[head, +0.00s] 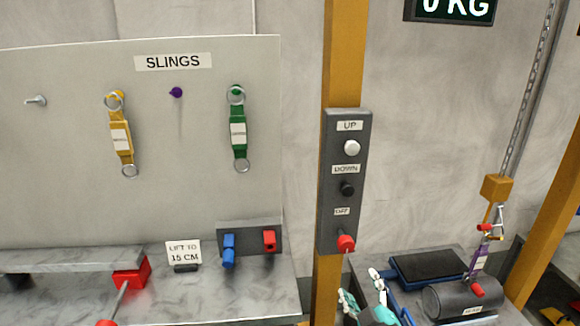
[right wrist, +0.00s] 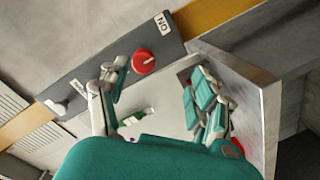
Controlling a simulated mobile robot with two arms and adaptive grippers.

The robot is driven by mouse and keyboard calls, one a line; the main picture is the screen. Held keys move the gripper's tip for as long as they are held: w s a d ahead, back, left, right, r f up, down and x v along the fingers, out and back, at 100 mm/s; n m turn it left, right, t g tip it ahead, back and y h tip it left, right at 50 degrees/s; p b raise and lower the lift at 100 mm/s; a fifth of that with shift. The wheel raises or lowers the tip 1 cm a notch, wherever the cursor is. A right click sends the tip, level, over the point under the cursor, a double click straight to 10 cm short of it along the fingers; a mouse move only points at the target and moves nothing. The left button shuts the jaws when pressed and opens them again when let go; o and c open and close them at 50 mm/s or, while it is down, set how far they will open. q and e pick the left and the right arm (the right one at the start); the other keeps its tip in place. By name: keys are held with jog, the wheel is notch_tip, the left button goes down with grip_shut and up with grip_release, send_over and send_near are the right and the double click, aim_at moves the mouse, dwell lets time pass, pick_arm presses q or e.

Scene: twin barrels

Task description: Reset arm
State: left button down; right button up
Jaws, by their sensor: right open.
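My right gripper (head: 362,288) is at the bottom of the head view, in front of and below the control box (head: 358,130). Its teal and grey fingers are spread with nothing between them; the right wrist view shows this too (right wrist: 155,80). The box carries a white UP button (head: 351,148), a black DOWN button (head: 347,188) and a red knob (head: 346,243). In the right wrist view the red knob (right wrist: 143,61) lies just beyond the fingers, apparently apart from them. My left gripper is not in view.
A dark barrel (head: 450,301) with a purple sling (head: 479,259) hangs or rests under a chain (head: 525,90) at right. The slings board (head: 60,150) holds a yellow sling (head: 121,137) and a green sling (head: 239,133). An orange post (head: 343,50) carries the box.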

jog(key=s+d+f+m+g, duration=0.1)
jog(key=s+f+g, duration=0.25)
jog(key=f, duration=0.85)
jog(key=s+d+f+m+g, duration=0.15)
jog(key=s+f, duration=0.35)
jog(key=f, duration=0.7)
jog(key=s+f+m+g, duration=0.1)
jog(key=s+f+g, duration=0.25)
jog(key=f, duration=0.75)
jog(key=s+f+m+g, duration=0.1)
jog(key=s+f, duration=0.5)
jog(key=s, duration=0.6)
jog(key=s+f+m+g, duration=0.1)
jog(key=s+f+g, duration=0.3)
jog(key=s+f, duration=0.3)
jog(key=s+f+m+g, duration=0.1)
jog(key=s+f, duration=0.6)
jog(key=s, duration=1)
jog(key=shift+d+g+h, duration=0.15)
jog(key=shift+g+h, duration=0.15)
jog(key=shift+g, duration=0.35)
jog(key=shift+m, duration=0.25)
